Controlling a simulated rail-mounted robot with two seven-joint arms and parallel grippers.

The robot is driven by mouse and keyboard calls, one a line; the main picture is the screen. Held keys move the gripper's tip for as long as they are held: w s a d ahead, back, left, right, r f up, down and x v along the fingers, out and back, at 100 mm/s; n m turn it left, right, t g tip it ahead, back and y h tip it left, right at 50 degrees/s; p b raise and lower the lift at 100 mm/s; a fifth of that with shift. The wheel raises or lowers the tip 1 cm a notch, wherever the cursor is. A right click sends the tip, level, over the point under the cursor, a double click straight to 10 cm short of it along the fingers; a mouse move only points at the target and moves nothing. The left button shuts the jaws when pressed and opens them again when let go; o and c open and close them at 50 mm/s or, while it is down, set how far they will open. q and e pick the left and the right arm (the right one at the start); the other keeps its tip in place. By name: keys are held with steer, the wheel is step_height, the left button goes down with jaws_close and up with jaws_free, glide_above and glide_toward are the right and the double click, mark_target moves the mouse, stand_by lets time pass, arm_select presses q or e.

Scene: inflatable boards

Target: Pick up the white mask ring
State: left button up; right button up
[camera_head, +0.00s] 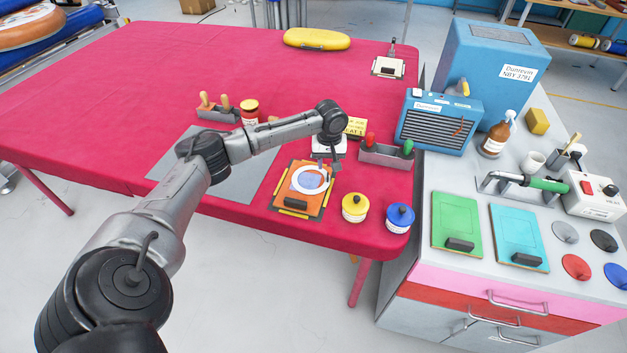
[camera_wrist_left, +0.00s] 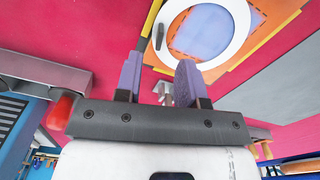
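The white mask ring (camera_head: 296,188) lies on an orange board (camera_head: 283,203), around a blue-purple patch (camera_head: 311,180). My left gripper (camera_head: 325,166) hangs at the ring's far right edge in the head view. Its two purple fingers (camera_wrist_left: 158,82) are apart, with no part of the ring clearly between them. Whether the fingertips touch anything is unclear. My right gripper is not in view.
A yellow-lidded jar (camera_head: 355,207) and a blue-lidded jar (camera_head: 399,217) stand right of the board. A grey tray with red and green handles (camera_head: 386,157) is behind them. A grey mat (camera_head: 240,180) lies left. The red table (camera_head: 130,100) is clear at far left.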

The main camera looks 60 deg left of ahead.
arm_select(q)
step_height(320, 180, down, 4)
steer(key=shift+w+f+b, duration=0.1)
steer(key=shift+f+b, duration=0.15)
steer(key=shift+b, duration=0.7)
steer(key=shift+f, duration=0.35)
steer(key=shift+c, duration=0.3)
jaws_close()
